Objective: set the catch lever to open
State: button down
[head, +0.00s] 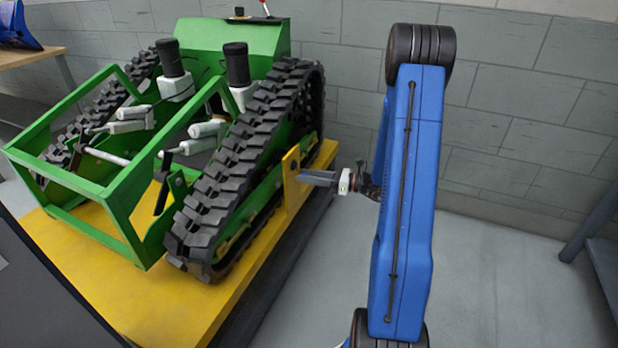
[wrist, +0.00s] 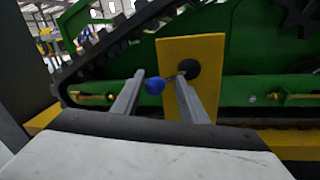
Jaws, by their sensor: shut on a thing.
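The catch lever shows in the wrist view as a blue knob (wrist: 154,85) on a short thin arm. The arm runs left and slightly down from a dark round pivot (wrist: 187,69) on an upright yellow plate (wrist: 172,50). The plate (head: 291,182) also shows in the head view, beside the right track of the green carrier. My gripper (head: 308,178) reaches the plate from the right. Its two grey fingers (wrist: 160,90) stand on either side of the knob and are shut on the lever. The knob is hidden in the head view.
The green tracked carrier (head: 120,210) stands on a yellow platform (head: 95,283). Its right black track (head: 240,160) is close to the plate. A grey block wall (head: 520,75) is behind. Floor (head: 500,280) is clear right of my arm; a table (head: 604,240) stands at the right edge.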

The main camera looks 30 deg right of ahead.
jog(key=shift+a, duration=0.5)
jog(key=c, duration=1.6)
grip_release()
jog(key=shift+o, duration=0.2)
jog(key=shift+w+a, duration=0.15)
jog(key=shift+a, duration=0.05)
jog(key=shift+d, duration=0.1)
jog(key=v, duration=1.7)
jog(key=shift+d, duration=0.4)
